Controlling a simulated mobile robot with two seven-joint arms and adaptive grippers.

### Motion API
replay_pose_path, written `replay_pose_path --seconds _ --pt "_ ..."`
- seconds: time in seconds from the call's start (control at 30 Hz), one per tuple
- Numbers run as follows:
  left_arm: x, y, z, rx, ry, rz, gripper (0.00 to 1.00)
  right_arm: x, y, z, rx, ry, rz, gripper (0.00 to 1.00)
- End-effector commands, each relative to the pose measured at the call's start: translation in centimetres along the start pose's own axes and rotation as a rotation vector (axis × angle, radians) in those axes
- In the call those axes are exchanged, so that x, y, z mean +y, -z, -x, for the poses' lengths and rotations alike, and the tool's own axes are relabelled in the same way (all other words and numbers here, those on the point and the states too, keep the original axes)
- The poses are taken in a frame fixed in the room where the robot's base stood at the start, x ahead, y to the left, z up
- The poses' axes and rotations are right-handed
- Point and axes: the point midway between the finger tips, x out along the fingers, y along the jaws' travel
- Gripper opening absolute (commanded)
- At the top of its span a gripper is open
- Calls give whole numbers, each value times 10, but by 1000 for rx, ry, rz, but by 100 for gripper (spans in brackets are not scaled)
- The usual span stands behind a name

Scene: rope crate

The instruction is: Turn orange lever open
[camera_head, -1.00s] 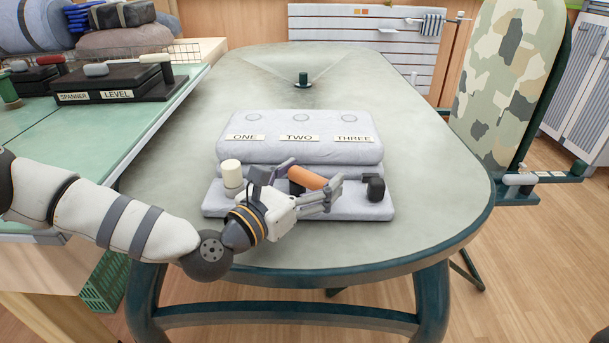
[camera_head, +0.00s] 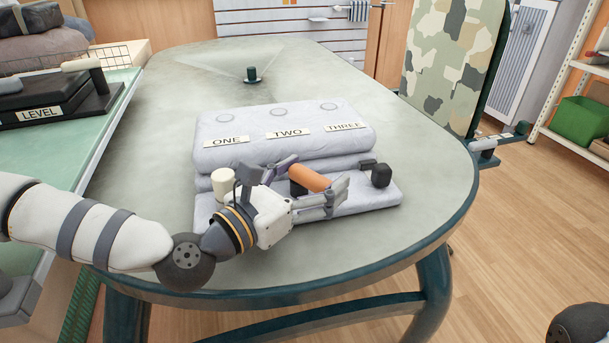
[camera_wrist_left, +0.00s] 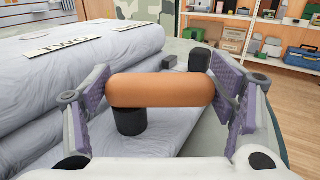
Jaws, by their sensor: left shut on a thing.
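The orange lever (camera_head: 309,178) is a thick rounded bar on a dark post, on the low front step of a pale grey padded block (camera_head: 363,201). My left gripper (camera_head: 311,183) is shut on it. In the left wrist view the orange lever (camera_wrist_left: 160,90) lies across between the two purple-padded fingers (camera_wrist_left: 163,95), its ends at the pads, with the black post below. A cream knob (camera_head: 223,182) stands left of the lever and a black knob (camera_head: 381,175) right of it. My right gripper is not in view.
Labels ONE (camera_head: 227,141), TWO (camera_head: 288,133) and THREE (camera_head: 344,126) lie on the upper step behind. The block rests on a rounded green-grey table (camera_head: 420,150). A camouflage board (camera_head: 450,60) stands beyond its right edge. The table's right side is clear.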

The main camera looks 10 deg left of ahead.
Motion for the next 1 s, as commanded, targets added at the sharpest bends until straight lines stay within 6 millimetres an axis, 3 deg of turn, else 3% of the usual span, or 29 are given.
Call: replay_pose_path --seconds 0.6,0.63,0.7,1.0 --pt "-2 1 -1 2 7 2 27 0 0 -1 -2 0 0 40" --pt "-2 1 -1 2 7 2 84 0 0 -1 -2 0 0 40" --pt "-2 1 -1 2 7 2 98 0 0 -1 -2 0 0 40" --pt "-3 0 -1 1 7 1 98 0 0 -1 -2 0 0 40"
